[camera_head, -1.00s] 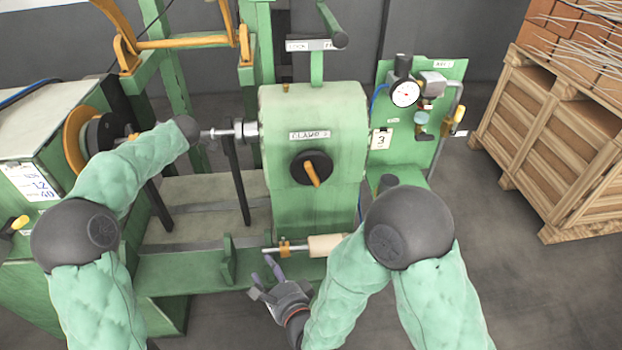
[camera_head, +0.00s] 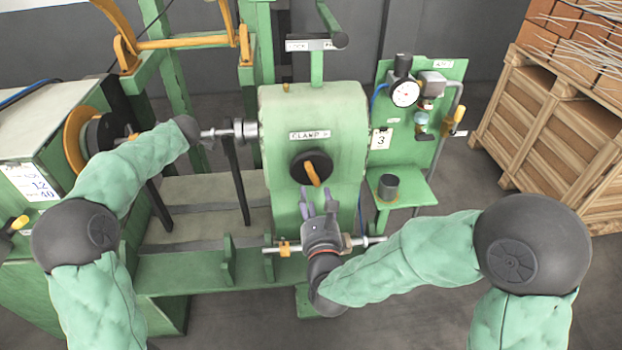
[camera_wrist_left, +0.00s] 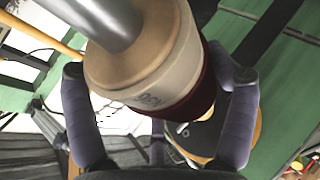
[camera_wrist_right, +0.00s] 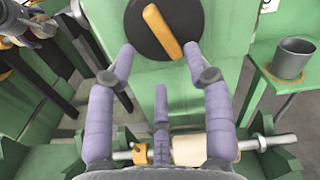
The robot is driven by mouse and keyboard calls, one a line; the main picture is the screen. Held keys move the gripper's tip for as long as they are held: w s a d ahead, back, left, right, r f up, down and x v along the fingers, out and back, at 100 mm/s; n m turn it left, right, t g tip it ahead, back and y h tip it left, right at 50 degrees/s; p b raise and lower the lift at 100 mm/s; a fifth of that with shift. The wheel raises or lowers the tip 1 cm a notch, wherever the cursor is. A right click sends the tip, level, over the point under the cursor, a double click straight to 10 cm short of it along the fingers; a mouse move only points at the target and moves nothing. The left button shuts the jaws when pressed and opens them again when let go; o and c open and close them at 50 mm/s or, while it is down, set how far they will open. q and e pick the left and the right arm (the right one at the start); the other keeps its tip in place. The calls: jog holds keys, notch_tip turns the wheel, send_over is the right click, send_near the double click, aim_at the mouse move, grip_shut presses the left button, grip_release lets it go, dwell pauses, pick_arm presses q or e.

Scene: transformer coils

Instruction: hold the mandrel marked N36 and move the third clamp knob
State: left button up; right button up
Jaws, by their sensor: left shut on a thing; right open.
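The clamp knob (camera_head: 318,160) is a black disc with an orange handle on the green housing, below a "CLAMP" label. In the right wrist view the knob (camera_wrist_right: 150,40) lies just beyond my right fingertips, its handle tilted. My right gripper (camera_head: 318,205) is open and empty below the knob; no contact shows. In the left wrist view my left gripper (camera_wrist_left: 155,80) is shut around the mandrel (camera_wrist_left: 135,75), a beige cylinder with a dark red band on a grey shaft. Its marking is only partly legible. My arm hides this grip in the head view.
A shaft with a beige roller (camera_wrist_right: 190,149) and an orange collar (camera_wrist_right: 139,153) lies below the knob, behind my right gripper. A grey cup (camera_head: 388,185) stands on a green shelf at right, beneath a gauge (camera_head: 405,94). A wooden crate (camera_head: 545,140) stands far right.

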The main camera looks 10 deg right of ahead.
aim_at(311, 178)
jog(key=w, duration=0.7)
jog(key=shift+w, duration=0.25)
grip_shut()
